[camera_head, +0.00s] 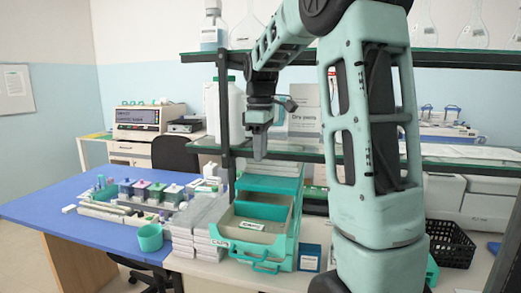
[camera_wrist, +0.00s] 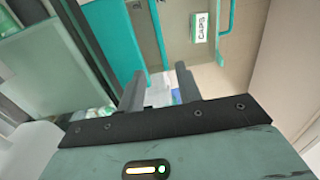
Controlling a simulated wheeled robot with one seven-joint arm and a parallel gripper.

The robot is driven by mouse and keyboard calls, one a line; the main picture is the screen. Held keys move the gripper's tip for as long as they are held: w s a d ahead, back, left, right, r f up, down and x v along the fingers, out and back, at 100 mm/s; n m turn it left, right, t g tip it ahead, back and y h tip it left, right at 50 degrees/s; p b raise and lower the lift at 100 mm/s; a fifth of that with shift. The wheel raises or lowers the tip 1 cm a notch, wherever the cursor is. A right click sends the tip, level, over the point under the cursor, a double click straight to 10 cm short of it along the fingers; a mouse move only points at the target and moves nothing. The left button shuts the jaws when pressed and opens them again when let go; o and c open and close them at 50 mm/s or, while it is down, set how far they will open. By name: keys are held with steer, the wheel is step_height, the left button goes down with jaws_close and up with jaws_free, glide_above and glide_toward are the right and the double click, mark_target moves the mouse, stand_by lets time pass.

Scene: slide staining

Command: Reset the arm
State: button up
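My arm (camera_head: 370,130) rises in front of the bench in the head view and bends over to the left. My gripper (camera_head: 260,152) hangs from its end, pointing down, in front of the shelf rack and above the open teal drawer unit. In the wrist view, the two grey fingers of my gripper (camera_wrist: 158,80) stand apart with nothing held between them. The teal drawer unit (camera_head: 262,262) has a pulled-out tray with a label; its labelled front (camera_wrist: 235,45) also shows in the wrist view. The gripper appears clear of it.
Glass shelves (camera_head: 455,62) on dark posts stand close around the arm. White stacked boxes (camera_head: 205,230), a teal cup (camera_head: 150,238) and a blue table (camera_head: 90,225) with staining jars lie left. A black basket (camera_head: 450,243) stands right. A white bottle (camera_head: 212,112) stands behind the gripper.

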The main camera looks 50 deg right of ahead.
steer(key=shift+a, duration=0.1)
stand_by(0.3)
steer(key=a+f+n, duration=0.1)
steer(key=a+f, duration=0.3)
steer(key=a, duration=0.9)
steer(key=a+f+n, duration=0.1)
steer(key=a+f, duration=0.4)
steer(key=a, duration=0.8)
steer(key=s+a+f, duration=0.4)
steer(key=s+a, duration=0.4)
steer(key=s, duration=0.1)
steer(key=s+a+f+n+b, duration=0.1)
steer(key=s+a+f, duration=0.3)
steer(key=s+a, duration=0.3)
steer(key=shift+s+a+f+y, duration=0.3)
steer(key=shift+s+a, duration=0.1)
steer(key=shift+s, duration=0.55)
steer(key=shift+d+r, duration=0.1)
